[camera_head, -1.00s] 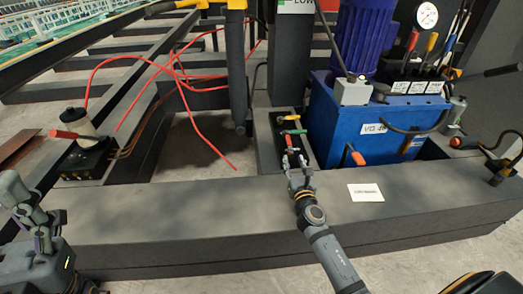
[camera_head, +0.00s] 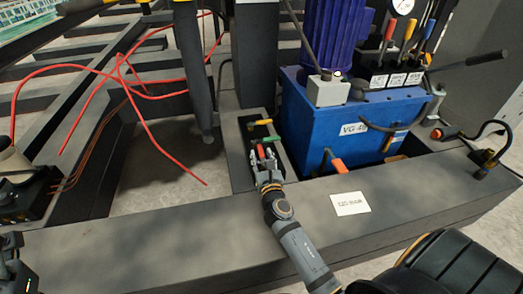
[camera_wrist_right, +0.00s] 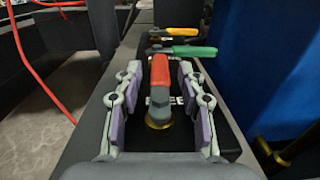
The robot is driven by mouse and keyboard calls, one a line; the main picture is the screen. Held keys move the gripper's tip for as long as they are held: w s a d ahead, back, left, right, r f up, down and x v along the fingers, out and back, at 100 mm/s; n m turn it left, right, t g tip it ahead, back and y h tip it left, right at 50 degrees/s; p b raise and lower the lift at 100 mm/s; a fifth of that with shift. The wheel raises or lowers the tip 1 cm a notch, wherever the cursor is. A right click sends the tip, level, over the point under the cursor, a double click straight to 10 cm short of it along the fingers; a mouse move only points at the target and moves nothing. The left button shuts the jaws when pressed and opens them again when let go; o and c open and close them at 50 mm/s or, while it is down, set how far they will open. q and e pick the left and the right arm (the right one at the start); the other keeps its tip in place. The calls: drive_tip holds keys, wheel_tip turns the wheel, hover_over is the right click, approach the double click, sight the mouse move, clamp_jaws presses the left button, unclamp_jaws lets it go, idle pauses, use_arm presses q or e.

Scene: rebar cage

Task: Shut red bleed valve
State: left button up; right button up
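The red bleed valve has a red lever handle (camera_wrist_right: 160,78) above a brass body (camera_wrist_right: 157,122). In the head view, the red handle (camera_head: 261,152) shows just beyond my right gripper (camera_head: 266,165). In the wrist view, my right gripper (camera_wrist_right: 160,95) is open, with one purple-padded finger on each side of the red handle. A gap shows between the handle and each finger. The handle points away from the wrist, nearly in line with the fingers. Only a bit of my left gripper (camera_head: 10,255) shows at the head view's left edge; its fingers cannot be judged.
Green (camera_wrist_right: 195,51) and yellow (camera_wrist_right: 182,32) handles stand just beyond the red one. A blue pump unit (camera_head: 350,125) is close on the right. A dark beam (camera_head: 160,222) with a white label (camera_head: 350,203) runs in front. Red hoses (camera_head: 165,145) hang at left.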

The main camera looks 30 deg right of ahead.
drive_tip(key=shift+c, duration=0.2)
clamp_jaws()
idle(0.4)
